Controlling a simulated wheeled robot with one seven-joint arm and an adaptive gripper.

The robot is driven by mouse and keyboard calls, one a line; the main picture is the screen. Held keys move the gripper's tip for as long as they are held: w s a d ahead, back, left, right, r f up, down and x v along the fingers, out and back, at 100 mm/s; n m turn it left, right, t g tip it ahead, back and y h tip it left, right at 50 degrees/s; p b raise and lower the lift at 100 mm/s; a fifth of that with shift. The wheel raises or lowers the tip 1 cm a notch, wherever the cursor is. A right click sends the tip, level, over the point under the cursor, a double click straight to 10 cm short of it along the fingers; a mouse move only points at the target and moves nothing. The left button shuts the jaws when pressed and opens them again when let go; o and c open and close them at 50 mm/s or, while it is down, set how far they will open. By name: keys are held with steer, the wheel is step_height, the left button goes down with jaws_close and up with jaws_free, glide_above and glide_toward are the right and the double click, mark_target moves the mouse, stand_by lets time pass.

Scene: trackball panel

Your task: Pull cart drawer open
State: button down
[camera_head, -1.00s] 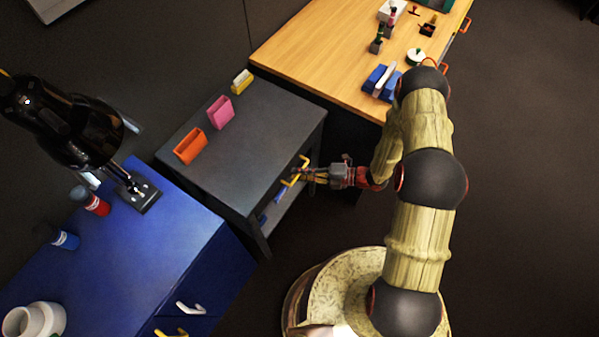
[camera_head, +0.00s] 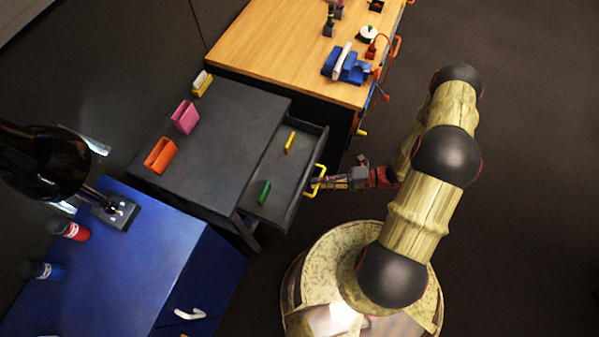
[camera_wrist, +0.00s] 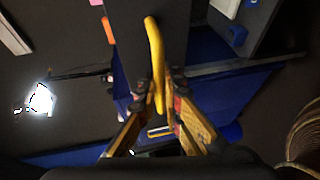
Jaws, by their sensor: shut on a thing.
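The dark grey cart (camera_head: 215,135) stands in the middle of the head view. Its drawer (camera_head: 277,183) is pulled out on the right side, showing a yellow item (camera_head: 290,143) and a green item (camera_head: 264,191) inside. The yellow drawer handle (camera_head: 319,178) is on the drawer's front. My gripper (camera_head: 316,184) is at this handle and shut on it. In the wrist view the handle (camera_wrist: 155,60) runs down between my gripper's yellow fingers (camera_wrist: 160,105). The fingertips partly hide its lower end.
A blue cabinet (camera_head: 130,265) with a black lamp (camera_head: 45,165) stands at the lower left. A wooden-topped bench (camera_head: 290,50) stands behind the cart. An orange holder (camera_head: 160,155) and a pink holder (camera_head: 185,117) stand on the cart top. Open floor lies to the right.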

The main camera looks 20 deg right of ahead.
steer(key=s+d, duration=0.4)
steer(key=d, duration=0.2)
steer(key=shift+s, duration=0.3)
steer(key=c, duration=1.9)
jaws_free()
steer(key=v, duration=1.2)
